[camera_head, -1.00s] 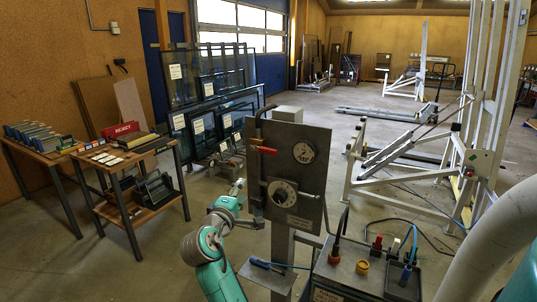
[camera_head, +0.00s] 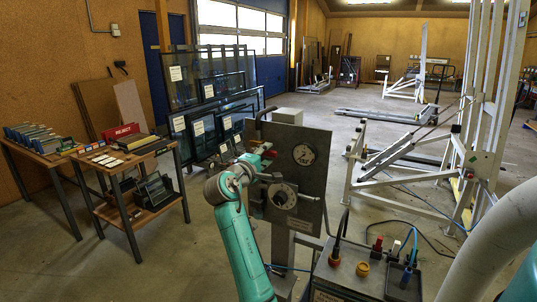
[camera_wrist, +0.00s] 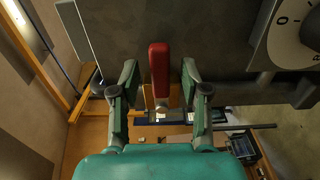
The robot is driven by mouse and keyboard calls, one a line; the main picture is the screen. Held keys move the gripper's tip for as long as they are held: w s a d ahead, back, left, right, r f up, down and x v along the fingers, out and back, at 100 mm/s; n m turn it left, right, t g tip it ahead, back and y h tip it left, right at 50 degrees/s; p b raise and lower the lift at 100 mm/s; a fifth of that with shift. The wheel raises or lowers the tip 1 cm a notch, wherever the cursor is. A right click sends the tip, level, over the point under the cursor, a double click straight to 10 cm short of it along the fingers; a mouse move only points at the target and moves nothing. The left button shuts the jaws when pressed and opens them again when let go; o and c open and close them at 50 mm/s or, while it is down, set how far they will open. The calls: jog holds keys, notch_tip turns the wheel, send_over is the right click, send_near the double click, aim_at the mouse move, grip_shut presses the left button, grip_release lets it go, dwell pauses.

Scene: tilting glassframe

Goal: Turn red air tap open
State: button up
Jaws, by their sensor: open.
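The red air tap handle (camera_wrist: 158,68) stands between the two fingers of my gripper (camera_wrist: 159,76) in the wrist view. The fingers are open, with a gap visible on each side of the handle. In the head view my gripper (camera_head: 262,156) is at the upper left of the dark panel (camera_head: 316,181), where it covers most of the tap. Only a small reddish bit of the tap (camera_head: 269,154) shows there. I cannot tell the tap's exact angle from the head view.
The panel carries a round gauge (camera_head: 303,154) and a dial (camera_head: 282,195) close to my gripper. A control box (camera_head: 345,268) with coloured plugs stands in front at the right. Wooden tables (camera_head: 150,151) with small items stand at the left.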

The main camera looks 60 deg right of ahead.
jog(key=shift+w+d, duration=0.1)
jog(key=shift+d, duration=0.9)
grip_shut()
jog(key=shift+r, duration=0.1)
jog(key=n, duration=0.1)
jog(key=r+n, duration=0.1)
jog(key=n, duration=0.1)
jog(key=r+n, duration=0.1)
jog(key=shift+w+n, duration=0.2)
jog(key=shift+n, duration=0.1)
jog(key=shift+w+a+r+n, duration=0.1)
jog(key=shift+w+r+n, duration=0.15)
jog(key=shift+n, duration=0.5)
jog(key=shift+w+d+r+n, duration=0.15)
jog(key=shift+r+n, duration=0.15)
jog(key=shift+n, duration=0.4)
jog(key=shift+w+a+r+n, duration=0.15)
jog(key=shift+w+r+n, duration=0.1)
jog(key=shift+n, duration=0.5)
grip_release()
